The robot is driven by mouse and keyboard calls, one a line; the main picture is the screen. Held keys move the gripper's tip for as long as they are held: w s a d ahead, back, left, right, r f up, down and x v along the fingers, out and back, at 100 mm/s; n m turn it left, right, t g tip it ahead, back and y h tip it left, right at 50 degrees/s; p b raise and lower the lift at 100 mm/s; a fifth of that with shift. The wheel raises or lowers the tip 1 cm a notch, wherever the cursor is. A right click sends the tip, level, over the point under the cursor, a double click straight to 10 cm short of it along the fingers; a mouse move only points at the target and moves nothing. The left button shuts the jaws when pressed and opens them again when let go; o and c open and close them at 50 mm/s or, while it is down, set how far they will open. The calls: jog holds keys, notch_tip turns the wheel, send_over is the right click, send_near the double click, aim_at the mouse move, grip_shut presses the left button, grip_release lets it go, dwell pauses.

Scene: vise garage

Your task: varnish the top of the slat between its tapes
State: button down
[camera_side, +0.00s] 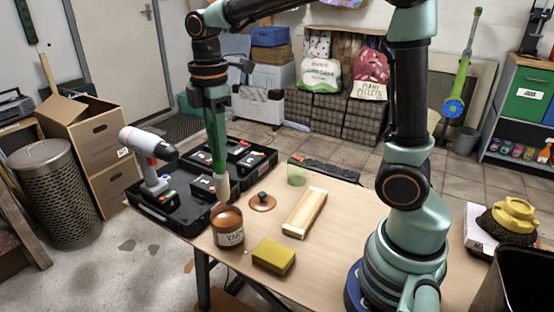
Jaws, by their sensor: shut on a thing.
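My gripper (216,98) is shut on a brush with a green handle (218,145), which hangs nearly upright with its pale bristles (222,188) down. The bristle end is at the mouth of a brown varnish jar (229,238) with a white label. I cannot tell whether the tip is inside the jar or just above it. The pale wooden slat (304,214) lies on the table to the right of the jar, apart from the brush. Its tapes are too small to make out clearly.
A brown lid with a dark knob (262,202) lies between jar and slat. A yellow sponge block (273,257) is in front. A greenish cup (297,174) and a black strip (325,171) are behind. An open black tool case (170,223) with a drill (150,160) fills the left.

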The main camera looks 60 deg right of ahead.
aim_at(221, 172)
jog(key=shift+f, duration=3.5)
jog(key=shift+r, duration=3.6)
